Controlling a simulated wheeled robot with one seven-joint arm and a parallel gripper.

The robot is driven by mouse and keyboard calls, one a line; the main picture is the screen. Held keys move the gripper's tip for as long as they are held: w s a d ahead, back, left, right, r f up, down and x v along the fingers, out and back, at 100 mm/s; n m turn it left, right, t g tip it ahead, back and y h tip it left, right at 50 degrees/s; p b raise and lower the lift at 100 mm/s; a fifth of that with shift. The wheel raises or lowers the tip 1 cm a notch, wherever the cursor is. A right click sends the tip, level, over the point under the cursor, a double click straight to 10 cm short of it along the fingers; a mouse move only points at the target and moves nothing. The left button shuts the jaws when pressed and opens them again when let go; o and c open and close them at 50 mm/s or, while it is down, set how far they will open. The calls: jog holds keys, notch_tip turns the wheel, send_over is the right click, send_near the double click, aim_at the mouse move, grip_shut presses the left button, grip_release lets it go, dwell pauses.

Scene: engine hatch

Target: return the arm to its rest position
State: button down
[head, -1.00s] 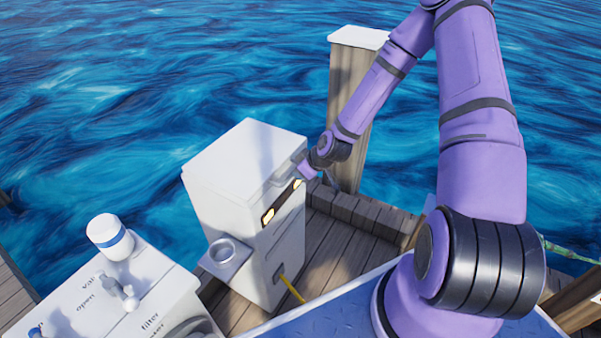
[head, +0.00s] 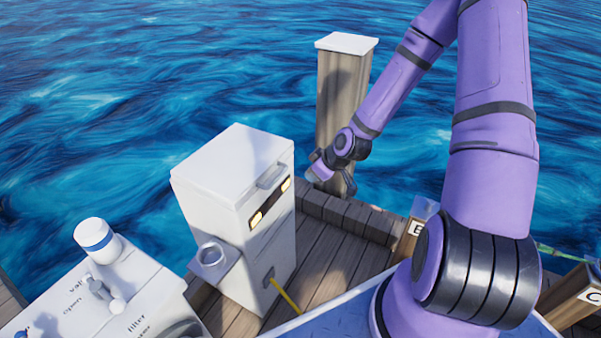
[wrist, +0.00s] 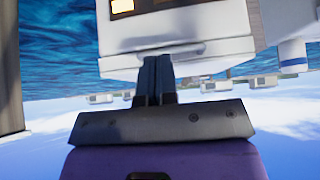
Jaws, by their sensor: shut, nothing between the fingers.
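My purple arm reaches from the right side of the head view toward the dock post. My gripper (head: 347,186) hangs at its end, in front of the post and to the right of the white cabinet, apart from it. In the wrist view my gripper (wrist: 155,62) shows its two dark fingers together with nothing between them. The white cabinet (head: 225,200) stands upright on the dock, and its upper part (wrist: 180,22) appears upside down beyond the fingers in the wrist view.
A wooden post (head: 340,95) with a white cap stands behind my gripper. A white engine box (head: 130,300) with a blue-banded white cap (head: 97,240) is at lower left. A yellow hose (head: 286,297) leaves the cabinet. Posts marked E (head: 416,228) and C (head: 590,297) stand at right. Water lies beyond.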

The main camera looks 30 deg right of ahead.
jog(key=shift+s+d+r, duration=0.15)
jog(key=shift+s+d, duration=0.25)
jog(key=shift+s, duration=0.2)
jog(key=shift+s+d+r, duration=0.15)
jog(key=shift+s+d, duration=0.2)
jog(key=shift+s, duration=0.2)
jog(key=s+r+m+g+h, duration=0.1)
jog(key=s+r+h, duration=0.25)
jog(key=r, duration=0.85)
jog(key=s+r+m+g+h, duration=0.15)
jog(key=s+r, duration=0.25)
jog(key=r, duration=0.9)
jog(key=s+a+r+m+t, duration=0.1)
jog(key=s+a+r+m, duration=0.1)
jog(key=s+r, duration=0.4)
jog(key=s+a+r+m+y, duration=0.1)
jog(key=s+a+r+m, duration=0.1)
jog(key=s+r, duration=0.5)
jog(key=s+a, duration=0.1)
jog(key=s, duration=0.2)
jog(key=shift+s+r+t, duration=0.3)
jog(key=shift+t, duration=0.05)
